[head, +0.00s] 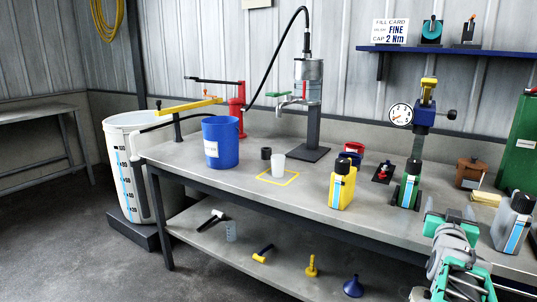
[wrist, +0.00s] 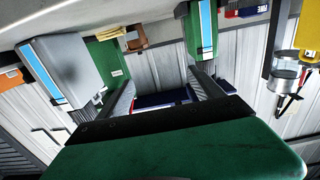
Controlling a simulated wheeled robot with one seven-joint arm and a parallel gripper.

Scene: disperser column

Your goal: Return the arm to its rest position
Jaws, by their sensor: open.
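My arm stands at the right front of the bench in the head view, with my gripper (head: 449,214) raised near the bench's front edge. In the wrist view my gripper (wrist: 164,85) shows its two dark fingers spread apart, with nothing held between them. A grey bottle with a blue-striped label (head: 513,222) stands right of my gripper; it shows large at the left of the wrist view (wrist: 68,65). A green bottle (head: 408,185) stands behind and left of my gripper, and also shows in the wrist view (wrist: 203,30). My arm hides part of the bench.
The bench (head: 330,222) also carries a yellow bottle (head: 342,188), a blue bucket (head: 220,145), a white cup (head: 278,165) in a yellow square, a metal dispenser column (head: 308,85), a gauge stand (head: 424,112) and a green canister (head: 522,150).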

